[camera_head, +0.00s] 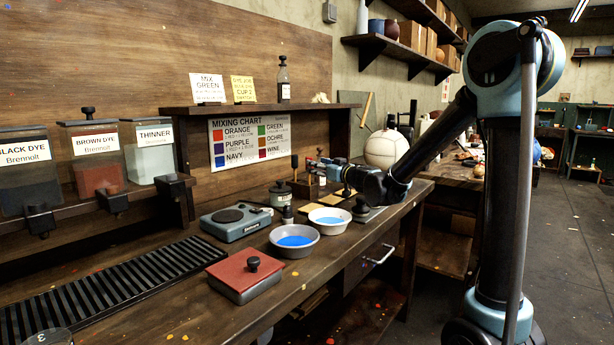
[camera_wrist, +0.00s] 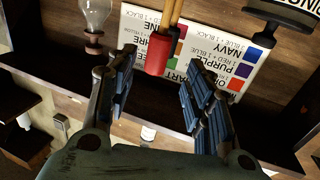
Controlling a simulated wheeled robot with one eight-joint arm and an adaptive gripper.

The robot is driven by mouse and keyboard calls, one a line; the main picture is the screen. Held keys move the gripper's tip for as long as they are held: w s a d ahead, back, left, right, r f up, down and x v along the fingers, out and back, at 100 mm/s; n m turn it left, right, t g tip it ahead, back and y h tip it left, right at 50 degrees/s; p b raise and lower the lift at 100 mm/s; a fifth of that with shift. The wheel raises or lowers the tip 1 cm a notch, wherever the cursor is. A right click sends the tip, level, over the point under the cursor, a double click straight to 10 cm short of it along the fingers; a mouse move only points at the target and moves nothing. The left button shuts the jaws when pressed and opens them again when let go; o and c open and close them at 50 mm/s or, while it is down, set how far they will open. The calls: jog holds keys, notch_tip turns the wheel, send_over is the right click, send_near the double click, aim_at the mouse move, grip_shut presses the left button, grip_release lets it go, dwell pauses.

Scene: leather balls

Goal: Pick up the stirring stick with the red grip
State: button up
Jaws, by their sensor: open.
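The wrist view is upside down. In it a red grip (camera_wrist: 159,52) sits at the end of a wooden stick coming from the top edge. A second stick with a darker grip (camera_wrist: 176,42) stands close beside it. My gripper (camera_wrist: 161,68) is open, with one finger left and one right of the red grip; I cannot tell whether either touches it. In the head view my gripper (camera_head: 326,165) is low over the bench beside a small wooden holder (camera_head: 304,187). The stick with the red grip is not clearly made out there.
The bench (camera_head: 330,270) carries two bowls with blue liquid (camera_head: 294,240) (camera_head: 329,219), a scale (camera_head: 236,221) and a red-topped block (camera_head: 246,278). A shelf (camera_head: 260,107) and mixing chart (camera_head: 249,143) are behind. A glass vessel (camera_wrist: 95,14) is left of the sticks in the wrist view.

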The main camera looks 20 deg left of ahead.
aim_at(309, 178)
jog(key=shift+w+x, duration=0.2)
jog(key=shift+x, duration=3.25)
jog(key=shift+d+f, duration=0.2)
jog(key=shift+c, duration=0.6)
jog(key=c, duration=1)
